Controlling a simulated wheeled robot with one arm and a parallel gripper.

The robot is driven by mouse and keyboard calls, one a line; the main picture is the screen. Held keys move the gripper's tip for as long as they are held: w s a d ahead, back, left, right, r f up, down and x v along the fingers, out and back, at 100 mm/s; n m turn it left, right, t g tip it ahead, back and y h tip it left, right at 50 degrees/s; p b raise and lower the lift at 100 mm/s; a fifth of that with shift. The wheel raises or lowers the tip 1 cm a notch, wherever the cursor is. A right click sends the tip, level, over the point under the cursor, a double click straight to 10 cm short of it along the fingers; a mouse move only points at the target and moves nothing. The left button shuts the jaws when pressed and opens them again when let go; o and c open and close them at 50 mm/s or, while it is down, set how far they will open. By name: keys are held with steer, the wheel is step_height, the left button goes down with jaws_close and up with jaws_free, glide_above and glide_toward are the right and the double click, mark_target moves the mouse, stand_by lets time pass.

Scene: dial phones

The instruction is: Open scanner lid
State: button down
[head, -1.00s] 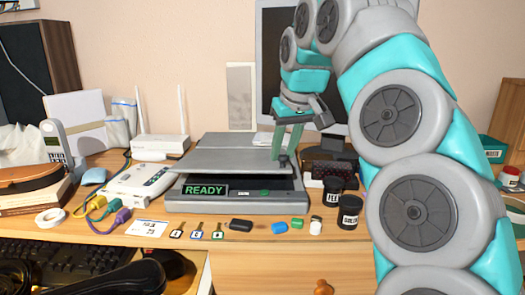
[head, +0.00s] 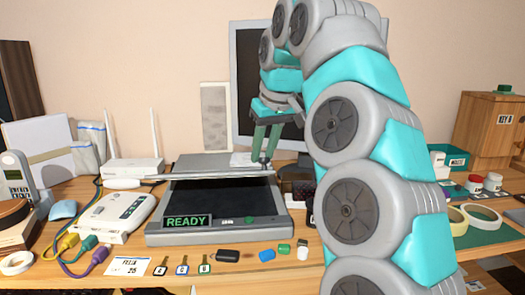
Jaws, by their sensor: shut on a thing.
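The scanner (head: 220,210) stands on the desk, with a green READY display on its front left. Its grey lid (head: 185,165) is tilted up, and the dark scanning bed shows under it. My gripper (head: 265,163) is at the lid's right front edge, its green fingers pointing down. It is shut on the lid edge. The exact contact at the fingertips is small and hard to make out.
Keys with tags, a black fob (head: 228,256) and small coloured caps lie in front of the scanner. A white router (head: 133,170) and a white device with cables (head: 115,213) stand left. A monitor stands behind. Tape rolls (head: 482,217) lie at the right.

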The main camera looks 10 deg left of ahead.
steer(key=c, duration=0.9)
jaws_free()
steer(key=shift+w+d, duration=0.25)
steer(key=shift+d, duration=0.15)
steer(key=shift+o, duration=1.4)
steer(key=shift+s+a, duration=0.1)
steer(key=shift+d+r, duration=0.25)
steer(key=shift+r, duration=0.2)
steer(key=shift+s, duration=0.15)
steer(key=s+d+b, duration=0.2)
steer(key=s+d, duration=0.4)
steer(key=s, duration=0.3)
steer(key=shift+s+d, duration=0.4)
